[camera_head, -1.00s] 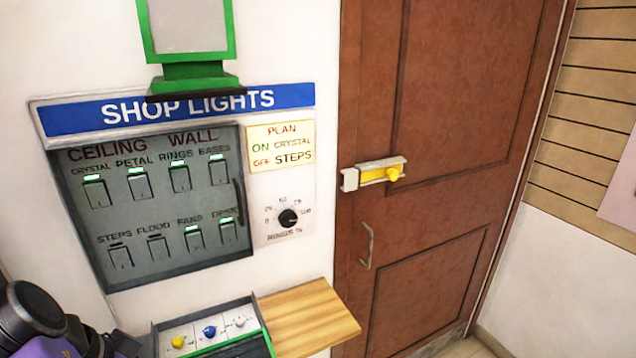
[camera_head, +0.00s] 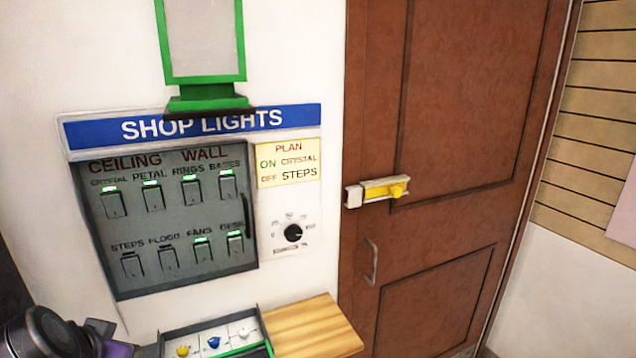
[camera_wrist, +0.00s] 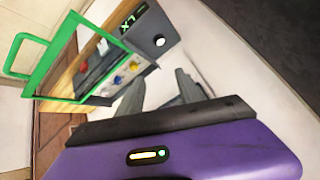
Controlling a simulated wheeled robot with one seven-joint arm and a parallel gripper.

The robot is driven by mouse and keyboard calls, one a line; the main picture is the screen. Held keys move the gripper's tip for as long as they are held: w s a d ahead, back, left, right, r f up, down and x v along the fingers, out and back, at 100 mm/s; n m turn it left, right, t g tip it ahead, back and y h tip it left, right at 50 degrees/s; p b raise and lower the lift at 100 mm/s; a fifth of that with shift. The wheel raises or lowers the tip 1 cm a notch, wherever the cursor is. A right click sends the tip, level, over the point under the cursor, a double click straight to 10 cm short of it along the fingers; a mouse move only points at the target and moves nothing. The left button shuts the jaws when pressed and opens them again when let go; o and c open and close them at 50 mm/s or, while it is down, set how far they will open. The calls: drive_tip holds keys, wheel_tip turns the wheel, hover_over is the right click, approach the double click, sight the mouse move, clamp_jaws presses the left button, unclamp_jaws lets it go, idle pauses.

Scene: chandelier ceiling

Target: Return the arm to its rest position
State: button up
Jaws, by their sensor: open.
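My gripper (camera_wrist: 160,92) shows in the wrist view, its two grey fingers apart with nothing between them. Its purple and black housing fills the bottom of that view. In the head view, dark and purple parts of my arm show at the lower left corner; the fingers are out of sight there. The arm is below and left of the SHOP LIGHTS panel (camera_head: 185,282), apart from it.
A box with yellow, blue and white knobs (camera_head: 214,335) and a wooden board (camera_head: 312,326) jut out below the panel. A green-framed screen (camera_head: 203,40) is above. A brown door (camera_head: 440,230) with a yellow latch (camera_head: 378,190) stands right. The wrist view shows a green handle (camera_wrist: 28,45).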

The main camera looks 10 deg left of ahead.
drive_tip(key=d+f+n+y, duration=0.1)
drive_tip(key=w+d+f+n+t+y, duration=0.1)
drive_tip(key=f, duration=0.1)
drive_tip(key=w+d+f+n+t+y, duration=0.1)
drive_tip(key=y, duration=0.1)
drive_tip(key=shift+d+f, duration=0.3)
drive_tip(key=shift+d, duration=0.1)
drive_tip(key=shift+n+t+y, duration=0.4)
drive_tip(key=shift+t+y, duration=0.3)
drive_tip(key=d, duration=0.2)
drive_tip(key=d+f, duration=0.2)
drive_tip(key=d, duration=0.1)
drive_tip(key=shift+s+d+f+b, duration=0.15)
drive_tip(key=shift+d+f+b, duration=0.05)
drive_tip(key=shift+d+b, duration=0.2)
drive_tip(key=s+d+f+t+h+b, duration=0.1)
drive_tip(key=s+d+f+t, duration=0.35)
drive_tip(key=d, duration=1.05)
drive_tip(key=s+d+r+t+h+b, duration=0.1)
drive_tip(key=s+d, duration=0.6)
drive_tip(key=d, duration=0.8)
drive_tip(key=s+d+f+m+g+h+b, duration=0.1)
drive_tip(key=s+d+m+h, duration=0.3)
drive_tip(key=s+d, duration=1.4)
drive_tip(key=s+h, duration=0.3)
drive_tip(key=shift+d+f+m, duration=0.15)
drive_tip(key=shift+d+m, duration=0.05)
drive_tip(key=shift+m, duration=0.1)
